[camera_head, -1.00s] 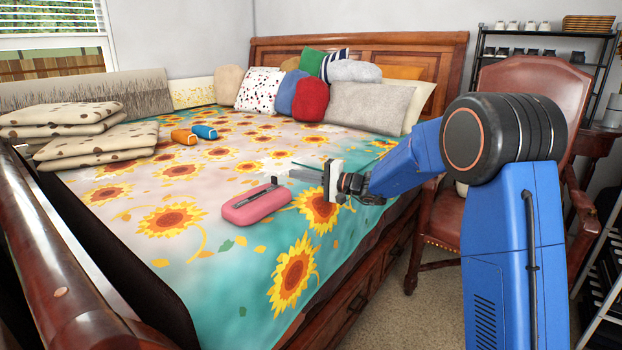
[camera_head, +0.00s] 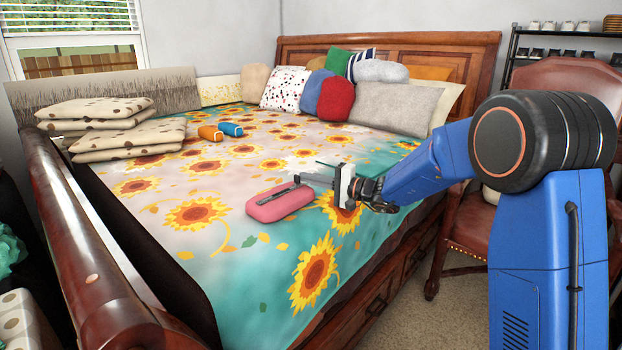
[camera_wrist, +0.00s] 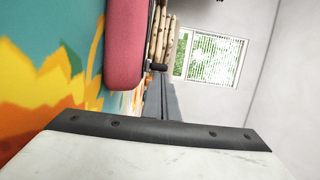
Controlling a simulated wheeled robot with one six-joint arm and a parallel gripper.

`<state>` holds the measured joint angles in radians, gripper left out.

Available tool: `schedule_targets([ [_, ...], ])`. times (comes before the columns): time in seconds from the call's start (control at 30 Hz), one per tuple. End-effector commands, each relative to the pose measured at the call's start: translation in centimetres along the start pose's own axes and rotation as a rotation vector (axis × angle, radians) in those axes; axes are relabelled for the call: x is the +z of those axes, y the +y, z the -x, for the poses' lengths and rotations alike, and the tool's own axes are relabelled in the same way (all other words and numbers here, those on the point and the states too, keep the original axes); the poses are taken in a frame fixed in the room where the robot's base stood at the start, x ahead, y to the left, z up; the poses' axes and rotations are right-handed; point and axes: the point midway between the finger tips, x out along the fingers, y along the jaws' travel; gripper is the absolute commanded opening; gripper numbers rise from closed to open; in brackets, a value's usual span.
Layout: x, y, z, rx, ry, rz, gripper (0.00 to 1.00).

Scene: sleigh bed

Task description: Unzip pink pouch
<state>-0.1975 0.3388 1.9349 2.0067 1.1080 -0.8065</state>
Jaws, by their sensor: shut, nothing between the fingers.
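The pink pouch (camera_head: 282,206) lies on the sunflower bedspread near the bed's right side, with a dark strip along its top. My gripper (camera_head: 302,178) is shut and empty. It reaches in from the right, with its fingers level at the pouch's upper right edge. In the wrist view, the pouch (camera_wrist: 125,50) shows as a rounded pink end left of my long grey fingers (camera_wrist: 166,95). A small dark piece sits near the fingertips there; I cannot tell whether it is the zipper pull. Whether my fingers touch the pouch is also unclear.
An orange bottle (camera_head: 210,132) and a blue bottle (camera_head: 231,129) lie farther back on the bedspread (camera_head: 150,205). Folded spotted cushions (camera_head: 130,138) are at the left and several pillows at the headboard (camera_head: 420,55). A brown leather chair (camera_head: 478,222) stands right of the bed.

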Motion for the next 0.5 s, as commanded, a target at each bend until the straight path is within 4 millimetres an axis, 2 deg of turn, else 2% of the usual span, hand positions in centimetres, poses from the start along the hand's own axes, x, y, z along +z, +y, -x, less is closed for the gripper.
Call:
schedule_targets([
  [0.17,3.3,0.0,-0.8,0.001,-0.004,0.000,0.00],
  [0.5,11.1,-0.1,-2.8,0.000,-0.003,0.000,0.00],
])
